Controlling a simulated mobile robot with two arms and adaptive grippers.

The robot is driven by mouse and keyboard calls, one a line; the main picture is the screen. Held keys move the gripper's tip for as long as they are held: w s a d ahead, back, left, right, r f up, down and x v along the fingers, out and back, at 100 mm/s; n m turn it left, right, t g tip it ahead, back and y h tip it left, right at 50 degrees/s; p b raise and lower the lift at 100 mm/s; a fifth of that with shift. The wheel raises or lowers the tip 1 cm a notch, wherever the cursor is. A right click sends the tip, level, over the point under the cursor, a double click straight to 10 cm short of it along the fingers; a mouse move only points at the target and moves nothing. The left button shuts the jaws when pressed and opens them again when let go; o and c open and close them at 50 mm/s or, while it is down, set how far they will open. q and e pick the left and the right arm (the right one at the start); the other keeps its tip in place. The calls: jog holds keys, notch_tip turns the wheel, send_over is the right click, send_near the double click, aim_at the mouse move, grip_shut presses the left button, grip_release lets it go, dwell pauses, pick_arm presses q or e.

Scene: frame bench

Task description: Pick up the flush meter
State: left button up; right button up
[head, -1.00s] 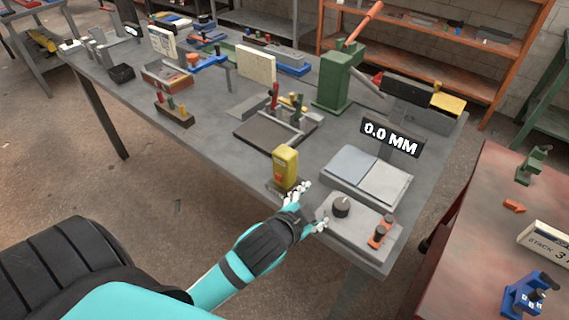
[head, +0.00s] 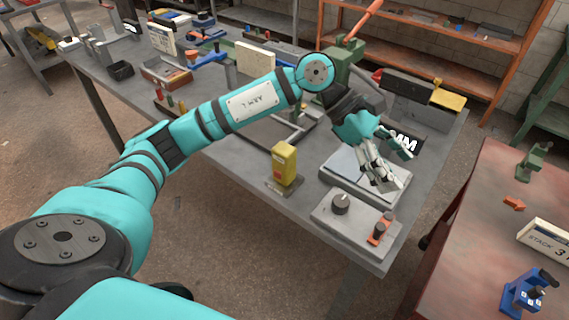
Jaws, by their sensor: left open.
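My left gripper (head: 395,170) is open and empty, with its fingers pointing down over the pale two-plate block (head: 338,178) near the bench's front right. I cannot tell whether the fingertips touch the plates. A dark display (head: 416,142) ending in "MM" stands behind the block, partly hidden by the gripper. In front lies a grey base (head: 356,226) with a black knob (head: 340,204) and a small orange piece with black knobs (head: 380,228). A yellow upright device (head: 284,163) stands to the left. Which of these is the flush meter I cannot tell for certain. My right gripper is out of view.
My left arm crosses above the bench and hides part of a dark plate fixture. A green press (head: 349,70) and a dark block with a yellow end (head: 448,99) stand behind. A red table (head: 470,235) is at right. The bench's front left edge is clear.

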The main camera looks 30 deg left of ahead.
pick_arm(q)
jog(key=w+a+y, duration=0.3)
jog(key=a+y, duration=0.3)
jog(key=a, duration=0.8)
jog(key=y, duration=0.5)
send_over(284, 148)
jog(key=shift+s+d+f+b, duration=0.1)
jog(key=shift+s+f+b, duration=0.05)
jog(key=shift+f, duration=0.3)
jog(key=shift+s+d+f+b, duration=0.1)
jog(key=shift+f+b, duration=0.05)
jog(key=shift+f, duration=0.3)
notch_tip(284, 148, down, 6)
jog(key=shift+a+r+p, duration=0.1)
jog(key=shift+p, duration=0.7)
jog(key=shift+f, duration=0.65)
jog(key=f+p, duration=0.2)
jog(key=f, duration=0.2)
jog(key=shift+w, duration=0.2)
jog(key=shift+a+f+p, duration=0.1)
jog(key=shift+f+p, duration=0.2)
jog(key=shift+f, duration=0.35)
jog(key=c, duration=1.3)
